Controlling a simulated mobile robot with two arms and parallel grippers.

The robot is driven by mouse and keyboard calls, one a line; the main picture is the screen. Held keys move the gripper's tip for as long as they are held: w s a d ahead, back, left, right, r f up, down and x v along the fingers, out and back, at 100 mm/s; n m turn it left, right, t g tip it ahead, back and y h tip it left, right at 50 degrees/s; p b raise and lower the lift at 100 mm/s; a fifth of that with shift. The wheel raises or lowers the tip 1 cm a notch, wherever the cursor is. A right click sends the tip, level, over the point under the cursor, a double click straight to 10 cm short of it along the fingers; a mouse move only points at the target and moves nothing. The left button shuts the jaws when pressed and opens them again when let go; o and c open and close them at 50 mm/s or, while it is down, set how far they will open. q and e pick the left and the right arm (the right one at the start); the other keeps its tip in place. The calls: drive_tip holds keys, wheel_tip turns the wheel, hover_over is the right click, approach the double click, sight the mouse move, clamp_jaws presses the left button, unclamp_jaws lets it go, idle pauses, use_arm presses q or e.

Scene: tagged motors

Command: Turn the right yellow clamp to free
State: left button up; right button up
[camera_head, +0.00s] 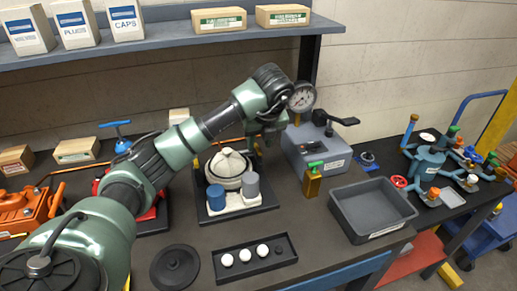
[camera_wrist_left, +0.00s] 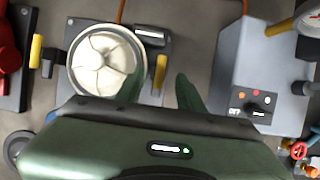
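A round cream-white housing (camera_head: 228,166) sits on a dark base plate behind a blue and a grey cylinder. In the left wrist view the housing (camera_wrist_left: 106,62) shows from above. The right yellow clamp (camera_wrist_left: 160,72) is a short upright bar at its right side. Another yellow clamp (camera_wrist_left: 36,50) stands at the left, beside a dark fitting. My left gripper (camera_head: 268,140) hangs above the right rear of the housing. In the left wrist view its two green fingers (camera_wrist_left: 158,90) are apart, with the right clamp showing between and beyond them. The fingers do not visibly touch it. My right gripper is not in view.
A grey box with a gauge (camera_head: 316,145) stands right of the housing. A tray of white caps (camera_head: 219,270) is in front. A shelf (camera_head: 170,43) with cartons runs behind.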

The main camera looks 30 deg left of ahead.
sight(261, 163)
use_arm(q)
drive_tip(key=v, duration=0.4)
drive_tip(key=shift+r, duration=0.25)
